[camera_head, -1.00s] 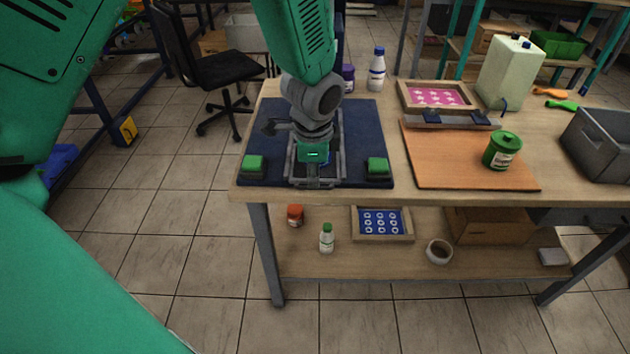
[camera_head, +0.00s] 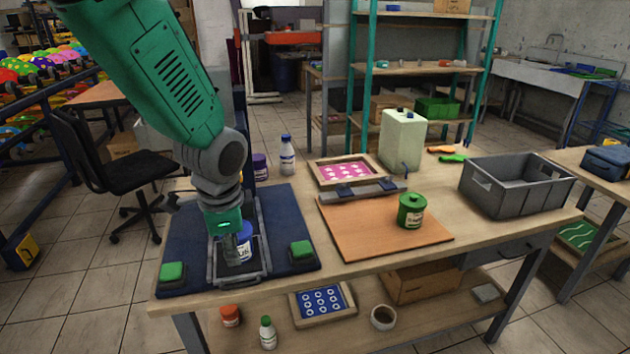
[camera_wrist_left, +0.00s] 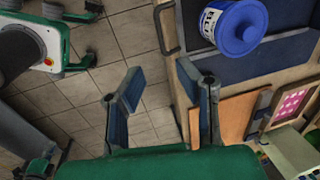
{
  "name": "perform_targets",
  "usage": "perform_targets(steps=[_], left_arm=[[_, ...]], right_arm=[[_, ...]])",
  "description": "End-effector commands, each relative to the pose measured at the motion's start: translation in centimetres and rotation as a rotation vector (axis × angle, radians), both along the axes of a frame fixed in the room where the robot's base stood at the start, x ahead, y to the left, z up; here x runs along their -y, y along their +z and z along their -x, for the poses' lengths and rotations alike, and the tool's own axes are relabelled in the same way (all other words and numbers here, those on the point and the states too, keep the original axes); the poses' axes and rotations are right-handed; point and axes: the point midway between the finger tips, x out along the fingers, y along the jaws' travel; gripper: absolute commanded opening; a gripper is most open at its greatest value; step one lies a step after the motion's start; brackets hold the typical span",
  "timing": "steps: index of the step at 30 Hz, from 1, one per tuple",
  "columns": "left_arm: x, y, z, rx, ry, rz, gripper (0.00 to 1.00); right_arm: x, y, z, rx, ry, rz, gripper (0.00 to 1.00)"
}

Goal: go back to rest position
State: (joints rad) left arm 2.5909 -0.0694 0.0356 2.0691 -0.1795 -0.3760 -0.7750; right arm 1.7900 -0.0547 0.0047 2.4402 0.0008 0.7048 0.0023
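My left gripper (camera_head: 232,250) hangs in front of the dark blue mat at the left of the workbench; its fingers are small and partly unclear in the head view. In the left wrist view the left gripper (camera_wrist_left: 163,95) shows two spread fingers with nothing between them, floor tiles behind. A white can with blue lid and label (camera_wrist_left: 240,28) lies apart from the fingers at upper right. In the head view this can (camera_head: 244,246) stands in the grey metal frame on the mat, partly hidden by the gripper. My right gripper is not in view.
Green blocks (camera_head: 302,249) sit at the mat's front corners. An orange-brown board (camera_head: 375,235) with a green can (camera_head: 411,211) lies to the right. A grey crate (camera_head: 515,188), a pale jerrycan (camera_head: 402,140) and a pink-patterned frame (camera_head: 332,182) stand on the bench.

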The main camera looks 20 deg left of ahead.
Motion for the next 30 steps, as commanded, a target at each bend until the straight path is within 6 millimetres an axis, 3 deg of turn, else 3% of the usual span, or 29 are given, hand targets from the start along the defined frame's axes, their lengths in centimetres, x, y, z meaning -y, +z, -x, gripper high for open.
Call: perform_targets(steps=[4, 8, 12, 15, 18, 21, 24, 30], left_arm=[[0.1, -1.9, 0.7, -0.009, 0.032, 0.015, 0.29], [0.5, -7.9, 3.4, -0.030, 0.161, 0.068, 0.29], [0.8, -16.4, 9.7, -0.056, 0.408, 0.136, 0.29], [0.7, -20.7, 14.8, -0.064, 0.592, 0.164, 0.29], [0.5, -23.5, 19.5, -0.063, 0.747, 0.175, 0.29], [0.2, -24.9, 22.8, -0.060, 0.859, 0.177, 0.29], [0.0, -25.5, 24.6, -0.051, 0.924, 0.178, 0.29], [-0.1, -25.7, 25.3, -0.044, 0.953, 0.181, 0.29]], right_arm=[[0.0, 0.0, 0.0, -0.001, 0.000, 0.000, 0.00], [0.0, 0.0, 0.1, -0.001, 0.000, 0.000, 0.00], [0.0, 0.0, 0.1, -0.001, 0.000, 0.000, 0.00], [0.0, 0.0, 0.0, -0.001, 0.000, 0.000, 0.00], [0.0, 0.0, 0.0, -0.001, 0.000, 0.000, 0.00], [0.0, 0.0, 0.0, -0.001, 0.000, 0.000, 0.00], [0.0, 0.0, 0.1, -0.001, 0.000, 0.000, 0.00], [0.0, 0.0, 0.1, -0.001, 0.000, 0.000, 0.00]])
